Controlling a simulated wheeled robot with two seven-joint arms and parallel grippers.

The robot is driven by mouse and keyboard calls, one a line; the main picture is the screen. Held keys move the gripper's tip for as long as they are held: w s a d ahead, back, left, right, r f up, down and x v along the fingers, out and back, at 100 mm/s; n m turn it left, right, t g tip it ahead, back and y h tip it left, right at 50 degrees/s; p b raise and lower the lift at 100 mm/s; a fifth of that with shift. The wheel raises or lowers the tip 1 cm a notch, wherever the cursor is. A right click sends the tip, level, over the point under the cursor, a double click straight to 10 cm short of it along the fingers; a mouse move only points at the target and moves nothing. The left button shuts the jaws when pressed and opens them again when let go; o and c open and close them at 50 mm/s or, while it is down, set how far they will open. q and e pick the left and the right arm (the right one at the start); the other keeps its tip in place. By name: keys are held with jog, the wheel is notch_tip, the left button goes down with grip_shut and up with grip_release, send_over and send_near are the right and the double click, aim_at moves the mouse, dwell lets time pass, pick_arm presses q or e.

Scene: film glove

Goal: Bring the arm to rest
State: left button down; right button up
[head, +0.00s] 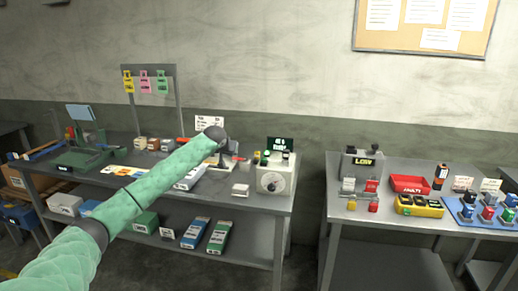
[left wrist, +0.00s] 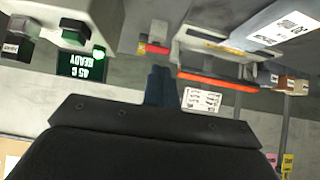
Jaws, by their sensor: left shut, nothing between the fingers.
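My left arm (head: 155,190), in a pale green quilted sleeve, reaches from the lower left over the left bench. It ends in a dark round wrist (head: 214,133) above the middle of that bench. In the left wrist view my left gripper (left wrist: 161,72) has its dark fingers together, with nothing held. In the head view the fingers are mostly hidden by the wrist. My right gripper is in neither view.
The left bench (head: 225,200) carries a white dial box (head: 272,181) with a green display, right of the wrist. A device with an orange-red bar (left wrist: 218,82) is close to the fingers in the wrist view. A floor gap separates the benches.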

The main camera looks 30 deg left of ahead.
pick_arm(q)
jog(key=s+d+f+m+g+h, duration=0.1)
jog(key=s+d+f, duration=0.3)
jog(key=d+f, duration=0.4)
jog(key=s+d+f+m+h, duration=0.1)
jog(key=s+d+f+m, duration=0.15)
jog(key=d+f, duration=0.45)
jog(key=s+d+f+m+g, duration=0.1)
jog(key=s+d+f, duration=0.45)
jog(key=s, duration=0.25)
jog(key=s+d+f+g+h, duration=0.1)
jog(key=s+d+f, duration=0.4)
jog(key=s+d, duration=0.25)
jog(key=s+d+f+m, duration=0.1)
jog(key=s+d+f, duration=0.45)
jog(key=s, duration=0.35)
jog(key=s+d+r+g, duration=0.1)
jog(key=s+d, duration=0.1)
jog(key=s, duration=1.3)
jog(key=s+d+g, duration=0.2)
jog(key=s, duration=1.3)
notch_tip(320, 180, down, 25)
jog(key=w+d+g, duration=0.1)
jog(key=d, duration=0.1)
jog(key=s+f, duration=0.3)
jog(key=f, duration=0.7)
jog(key=s+f, duration=0.3)
jog(key=f, duration=0.7)
jog(key=shift+s+d+g, duration=0.35)
jog(key=shift+s+g, duration=0.05)
